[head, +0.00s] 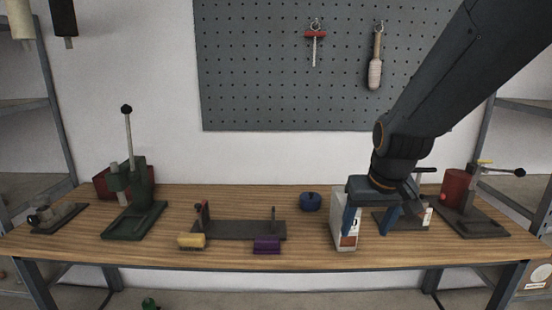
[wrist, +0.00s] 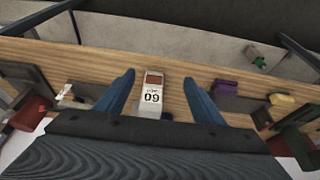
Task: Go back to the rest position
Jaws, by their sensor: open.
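My gripper (head: 370,222) hangs over the right half of the wooden workbench, its two blue fingers apart and pointing down. In the wrist view the fingers (wrist: 159,80) stand wide, with nothing clamped between them. A white box (wrist: 152,97) marked "60", with a brownish-red window, shows in the gap between the fingertips. In the head view this white box (head: 345,236) stands on the bench by the left finger, which overlaps it. I cannot tell whether the finger touches it.
A dark fixture (head: 238,231) sits mid-bench, with a yellow block (head: 191,241) and a purple block (head: 266,246) at its front. A dark blue round item (head: 311,201) lies behind. A green lever press (head: 132,215) stands left, a red-bodied device (head: 457,190) right. A pegboard (head: 290,80) hangs behind.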

